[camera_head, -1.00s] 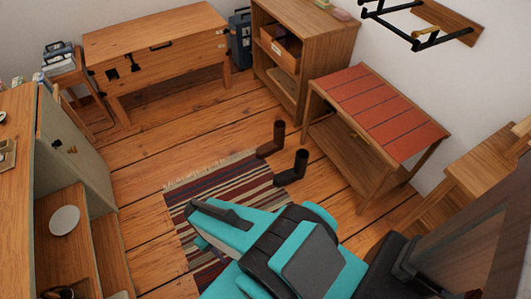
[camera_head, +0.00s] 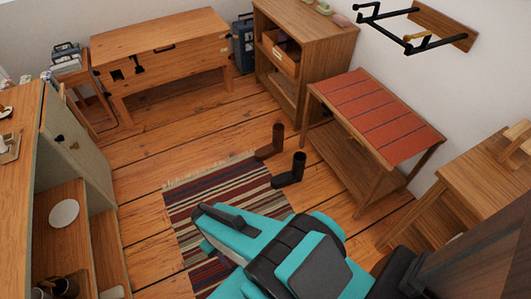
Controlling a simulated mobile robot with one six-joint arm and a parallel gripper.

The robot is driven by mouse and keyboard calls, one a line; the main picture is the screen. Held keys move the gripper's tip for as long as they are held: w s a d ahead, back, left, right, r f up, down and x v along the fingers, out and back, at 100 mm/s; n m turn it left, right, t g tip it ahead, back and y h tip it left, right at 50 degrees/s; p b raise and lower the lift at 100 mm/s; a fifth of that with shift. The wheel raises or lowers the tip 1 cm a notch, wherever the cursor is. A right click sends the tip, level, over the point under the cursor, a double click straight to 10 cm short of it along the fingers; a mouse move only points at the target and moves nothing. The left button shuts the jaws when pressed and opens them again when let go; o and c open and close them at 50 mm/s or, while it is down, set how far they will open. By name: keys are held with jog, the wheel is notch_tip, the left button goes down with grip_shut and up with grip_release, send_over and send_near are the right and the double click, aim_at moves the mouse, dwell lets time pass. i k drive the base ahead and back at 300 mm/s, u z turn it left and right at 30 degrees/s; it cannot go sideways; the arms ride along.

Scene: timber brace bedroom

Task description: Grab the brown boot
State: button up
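A brown boot (camera_head: 274,144) stands upright on the wooden floor, just past the far right corner of the striped rug. A black boot (camera_head: 292,173) stands upright close in front of it, slightly to the right, by the rug's right edge. My arm, teal and black, reaches over the rug from the bottom of the view. My gripper (camera_head: 206,226) is at the arm's left end, over the rug, to the left of and nearer than both boots. Its fingers are seen from above and behind, so their opening is hidden.
A low table with a red slatted top (camera_head: 375,112) stands right of the boots. A wooden shelf unit (camera_head: 325,55) and a workbench (camera_head: 165,55) stand at the back. A cabinet (camera_head: 70,160) is on the left. Open floor (camera_head: 190,130) lies left of the boots.

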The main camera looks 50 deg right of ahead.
aim_at(269, 150)
jog(key=z, duration=0.1)
jog(key=i, duration=0.95)
jog(key=u, duration=0.05)
